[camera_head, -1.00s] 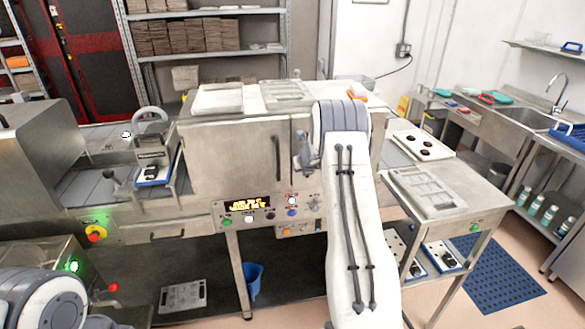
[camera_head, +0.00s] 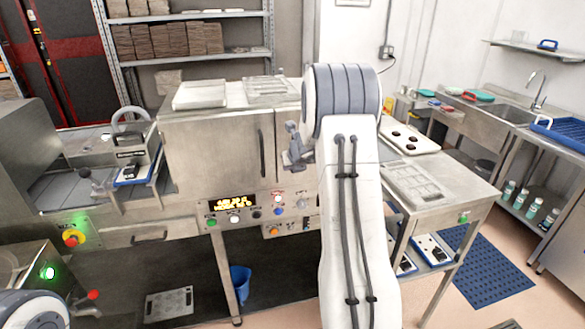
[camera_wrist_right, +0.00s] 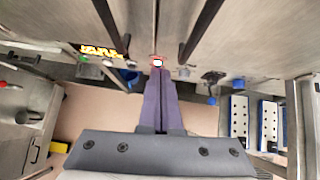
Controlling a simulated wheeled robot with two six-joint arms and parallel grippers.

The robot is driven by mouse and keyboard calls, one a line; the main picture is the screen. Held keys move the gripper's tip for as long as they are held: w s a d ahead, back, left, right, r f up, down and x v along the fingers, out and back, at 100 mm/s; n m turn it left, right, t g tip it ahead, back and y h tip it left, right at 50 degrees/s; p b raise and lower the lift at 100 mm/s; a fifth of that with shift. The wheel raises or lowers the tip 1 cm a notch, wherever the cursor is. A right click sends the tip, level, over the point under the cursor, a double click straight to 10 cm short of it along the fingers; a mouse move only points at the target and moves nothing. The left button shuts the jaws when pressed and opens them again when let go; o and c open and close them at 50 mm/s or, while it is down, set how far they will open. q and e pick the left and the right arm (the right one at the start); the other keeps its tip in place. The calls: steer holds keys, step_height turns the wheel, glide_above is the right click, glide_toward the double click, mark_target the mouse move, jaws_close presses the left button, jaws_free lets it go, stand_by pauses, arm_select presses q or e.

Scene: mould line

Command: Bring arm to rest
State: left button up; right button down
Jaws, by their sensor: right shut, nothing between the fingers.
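My right arm rises through the middle of the head view, in front of the steel machine (camera_head: 210,150). Its grey right gripper (camera_head: 293,150) shows in part beside the arm, in front of the machine's door side. In the right wrist view the two fingers of the right gripper (camera_wrist_right: 158,76) lie together, shut and empty. Only a rounded part of my left arm shows at the lower left of the head view. The left gripper is out of view.
A side table (camera_head: 455,190) with a mould plate (camera_head: 412,180) stands right of my right arm. A blue mat (camera_head: 490,270) lies on the floor. A sink bench (camera_head: 500,115) is at the far right. A blue bucket (camera_head: 240,280) stands under the machine.

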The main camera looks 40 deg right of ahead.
steer(key=shift+v, duration=2.4)
